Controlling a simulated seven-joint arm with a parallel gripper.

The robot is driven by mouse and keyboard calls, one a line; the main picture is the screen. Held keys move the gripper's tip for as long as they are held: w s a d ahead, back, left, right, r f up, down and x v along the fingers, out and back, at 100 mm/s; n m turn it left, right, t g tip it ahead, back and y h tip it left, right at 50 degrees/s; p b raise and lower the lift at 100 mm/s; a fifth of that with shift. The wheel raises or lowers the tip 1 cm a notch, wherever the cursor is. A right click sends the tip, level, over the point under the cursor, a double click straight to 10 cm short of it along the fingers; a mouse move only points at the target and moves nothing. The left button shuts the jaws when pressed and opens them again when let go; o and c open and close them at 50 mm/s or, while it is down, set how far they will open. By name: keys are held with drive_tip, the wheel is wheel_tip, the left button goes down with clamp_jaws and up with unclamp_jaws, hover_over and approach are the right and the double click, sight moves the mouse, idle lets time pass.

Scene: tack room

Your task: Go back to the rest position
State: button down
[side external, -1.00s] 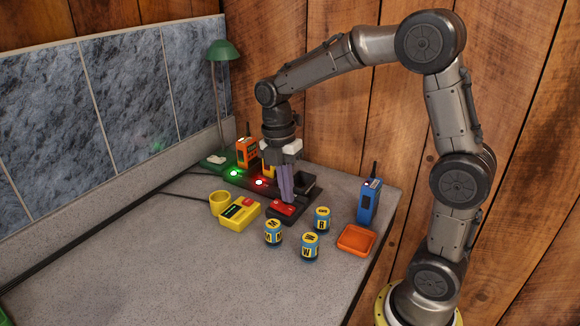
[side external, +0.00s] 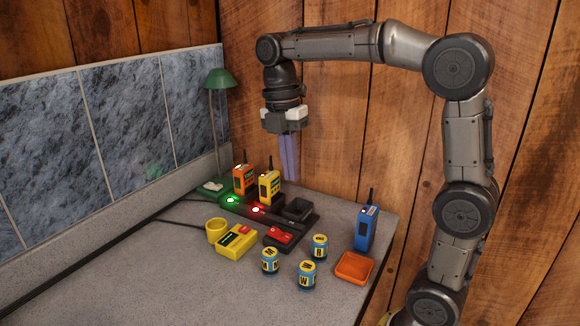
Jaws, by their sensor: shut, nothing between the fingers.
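My gripper (side external: 288,175) is in the air above the back part of the table, pointing down. Its two purple fingers are together with nothing between them. It is apart from everything below. The charger base (side external: 232,208) is under it at the back of the table. An orange radio (side external: 243,180) and a yellow radio (side external: 269,187) stand upright in the charger. An empty black slot (side external: 298,208) is at its right end. A green light glows in front of the orange radio and a red light in front of the yellow one.
A red-topped switch box (side external: 280,236), a yellow device (side external: 236,242), a yellow cup (side external: 217,230) and several blue-yellow cans (side external: 306,275) stand on the grey table (side external: 180,285). A blue radio (side external: 366,228) and an orange tray (side external: 353,268) are at the right edge. A green lamp (side external: 219,79) stands behind.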

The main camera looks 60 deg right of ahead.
drive_tip(key=s+a+r+m+t, duration=0.2)
drive_tip(key=s+a+t, duration=0.1)
drive_tip(key=s, duration=0.7)
drive_tip(key=s+a+f+m+t, duration=0.1)
drive_tip(key=s+f+m+t, duration=0.3)
drive_tip(key=f+m, duration=0.5)
drive_tip(key=s+m, duration=0.1)
drive_tip(key=m, duration=0.6)
drive_tip(key=shift+a, duration=0.3)
